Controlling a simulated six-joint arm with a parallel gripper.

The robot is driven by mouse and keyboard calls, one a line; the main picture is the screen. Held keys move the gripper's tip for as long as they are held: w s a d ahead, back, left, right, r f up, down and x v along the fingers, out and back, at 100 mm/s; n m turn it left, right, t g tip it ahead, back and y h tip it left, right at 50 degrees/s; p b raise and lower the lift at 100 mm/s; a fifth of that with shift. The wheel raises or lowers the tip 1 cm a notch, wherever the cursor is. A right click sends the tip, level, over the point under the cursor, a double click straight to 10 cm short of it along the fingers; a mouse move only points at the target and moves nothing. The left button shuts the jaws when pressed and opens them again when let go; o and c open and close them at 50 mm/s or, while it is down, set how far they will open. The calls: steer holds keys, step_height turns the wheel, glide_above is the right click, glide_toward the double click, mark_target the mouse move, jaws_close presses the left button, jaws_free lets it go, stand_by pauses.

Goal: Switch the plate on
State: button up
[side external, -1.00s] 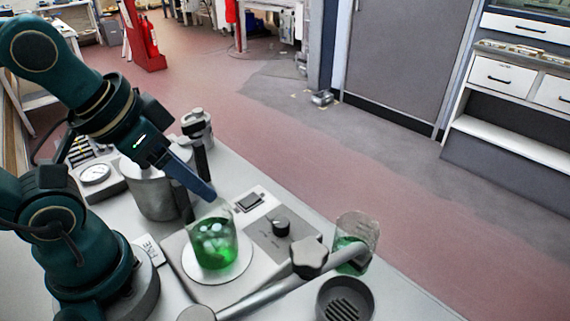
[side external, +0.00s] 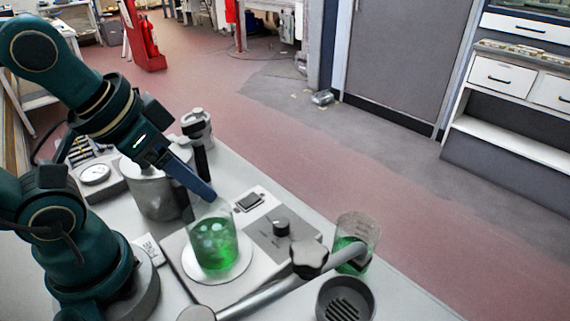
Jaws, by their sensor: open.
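The plate is a light grey unit with a round white top (side external: 187,262). Its darker front panel (side external: 262,240) carries a black knob (side external: 281,228) and a small dark rectangle (side external: 249,201), perhaps a switch or display. A glass beaker (side external: 215,243) with green liquid and pale blobs stands upright on the round top. My gripper (side external: 198,203) is open and empty, pointing down at the beaker's rim from the upper left. Its fingertips overlap the rim in the picture; I cannot tell whether they touch it. The knob is to the right of my gripper, clear of it.
A grey rod with a lobed clamp knob (side external: 309,257) crosses in front of the plate. A second beaker of green liquid (side external: 355,243) and a dark round slotted cup (side external: 345,300) stand at the right. A metal pot (side external: 154,190) and a dial gauge (side external: 95,174) are at the left.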

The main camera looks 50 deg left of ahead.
steer(key=shift+c, duration=0.3)
steer(key=c, duration=0.6)
steer(key=shift+s+r, duration=0.15)
jaws_close()
steer(key=w+a+r+g, duration=0.1)
steer(key=w+g, duration=0.1)
steer(key=w, duration=0.3)
steer(key=w+a+r+g, duration=0.1)
steer(key=w+r+g, duration=0.1)
steer(key=w, duration=0.3)
steer(key=shift+w+a+r, duration=0.2)
steer(key=shift+a+r, duration=0.05)
steer(key=shift+a, duration=0.05)
